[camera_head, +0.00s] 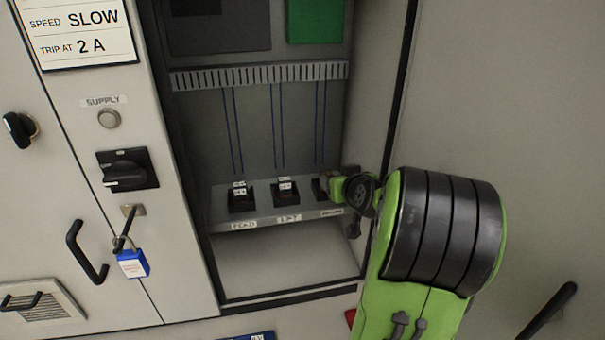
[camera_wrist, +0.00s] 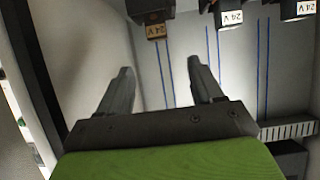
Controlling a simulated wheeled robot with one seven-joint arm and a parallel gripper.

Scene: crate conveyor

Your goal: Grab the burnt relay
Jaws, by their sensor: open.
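Several relays stand in a row on a grey shelf (camera_head: 255,222) inside the open cabinet. In the wrist view, the relay at the top left (camera_wrist: 150,10) has a browned 24 V label, while the other two relays (camera_wrist: 230,15) (camera_wrist: 300,8) have pale labels. I take the browned one as the burnt relay. In the head view, the rightmost relay (camera_head: 320,188) is partly hidden by my gripper (camera_head: 345,192). In the wrist view, my gripper (camera_wrist: 160,68) is open and empty, its fingers apart and short of the browned relay.
A slotted duct (camera_head: 260,75) crosses the cabinet above the relays, with blue wires running down. The cabinet's right wall (camera_head: 375,100) is close to my arm. On the left panel are a black rotary switch (camera_head: 127,172) and a blue padlock (camera_head: 132,262).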

